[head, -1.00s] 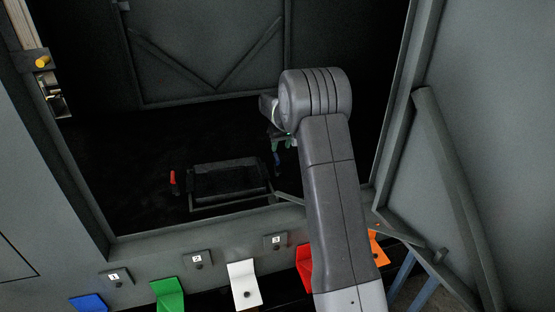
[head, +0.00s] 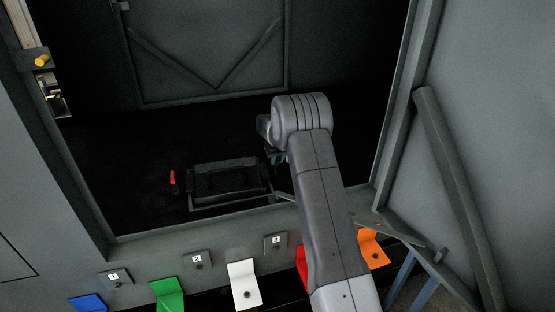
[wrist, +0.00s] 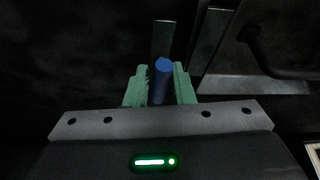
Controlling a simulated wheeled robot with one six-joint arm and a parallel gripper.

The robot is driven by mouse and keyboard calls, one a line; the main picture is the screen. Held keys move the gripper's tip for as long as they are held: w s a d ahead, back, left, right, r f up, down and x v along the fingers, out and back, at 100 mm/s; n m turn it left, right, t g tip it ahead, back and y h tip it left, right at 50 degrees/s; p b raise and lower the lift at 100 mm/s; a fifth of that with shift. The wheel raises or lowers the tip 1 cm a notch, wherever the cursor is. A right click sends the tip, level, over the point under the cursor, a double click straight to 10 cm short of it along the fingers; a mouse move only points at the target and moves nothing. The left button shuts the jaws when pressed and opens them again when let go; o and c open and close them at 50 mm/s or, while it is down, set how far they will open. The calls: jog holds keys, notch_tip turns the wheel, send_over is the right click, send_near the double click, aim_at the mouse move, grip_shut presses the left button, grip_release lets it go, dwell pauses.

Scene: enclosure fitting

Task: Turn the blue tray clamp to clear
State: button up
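The blue clamp handle (wrist: 160,82) shows in the wrist view as a short blue bar with a rounded end. It stands between the two green fingers of my gripper (wrist: 160,88), which are apart on either side of it. A thin gap shows on its right; on its left I cannot tell if it touches. In the head view my gripper (head: 276,158) is at the right side of the dark tray (head: 230,202) inside the enclosure, largely hidden by my wrist. The blue clamp is not clearly visible there.
A red handle (head: 173,178) is at the tray's left side. The enclosure's front sill (head: 200,232) runs below, with numbered plates and coloured tabs, including a green one (head: 167,292). An open door (head: 490,130) stands at the right. Grey bars (wrist: 210,50) flank the clamp in the wrist view.

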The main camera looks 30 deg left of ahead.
grip_shut()
jog(key=shift+n, duration=0.3)
jog(key=shift+n, duration=0.4)
jog(key=shift+o, duration=2.2)
grip_release()
jog(key=shift+d, duration=0.1)
